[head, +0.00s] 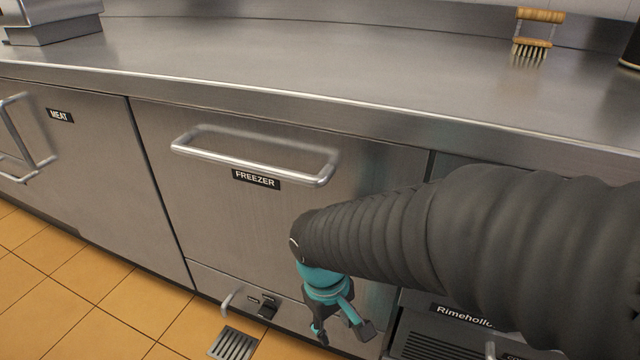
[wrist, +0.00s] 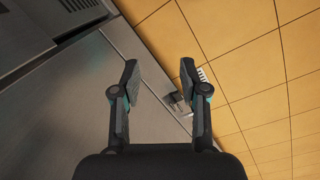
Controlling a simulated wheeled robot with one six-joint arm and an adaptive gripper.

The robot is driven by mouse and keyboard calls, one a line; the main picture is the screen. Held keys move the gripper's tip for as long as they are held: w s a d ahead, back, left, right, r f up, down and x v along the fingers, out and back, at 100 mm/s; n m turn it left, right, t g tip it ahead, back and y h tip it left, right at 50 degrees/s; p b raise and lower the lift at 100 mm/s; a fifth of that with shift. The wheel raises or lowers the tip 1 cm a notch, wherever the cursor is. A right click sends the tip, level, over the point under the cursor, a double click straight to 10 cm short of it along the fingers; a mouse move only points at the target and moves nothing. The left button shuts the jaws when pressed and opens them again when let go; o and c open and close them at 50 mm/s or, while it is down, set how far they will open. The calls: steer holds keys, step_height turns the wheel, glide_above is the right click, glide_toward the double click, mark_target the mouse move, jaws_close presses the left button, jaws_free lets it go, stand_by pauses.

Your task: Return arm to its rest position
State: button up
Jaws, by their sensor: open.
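My gripper (head: 341,334) hangs at the end of my dark ribbed arm, low in front of the freezer door (head: 230,215). Its fingers point down and are spread, with nothing between them. In the wrist view my gripper (wrist: 159,78) is open, with the steel front and the orange tiled floor beyond it. My arm reaches in from the right and hides part of the freezer front. The freezer door appears closed, with its bar handle (head: 250,160) clear of my gripper.
A steel counter (head: 300,65) runs above the doors. A wooden brush (head: 533,42) stands on it at the back right. The meat door (head: 70,150) is at left. A floor drain (head: 234,344) lies below the freezer. The tiled floor (head: 60,300) at left is clear.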

steer(key=s+d+r+m+t+y+p, duration=0.1)
steer(key=s+d+r+m+t, duration=0.2)
steer(key=d+r, duration=1)
steer(key=r+m+t, duration=0.1)
steer(key=m+t, duration=0.1)
steer(key=m, duration=0.2)
steer(key=shift+s+r+t, duration=0.15)
steer(key=shift+r+t, duration=0.15)
steer(key=shift+t, duration=0.1)
steer(key=shift+d, duration=0.2)
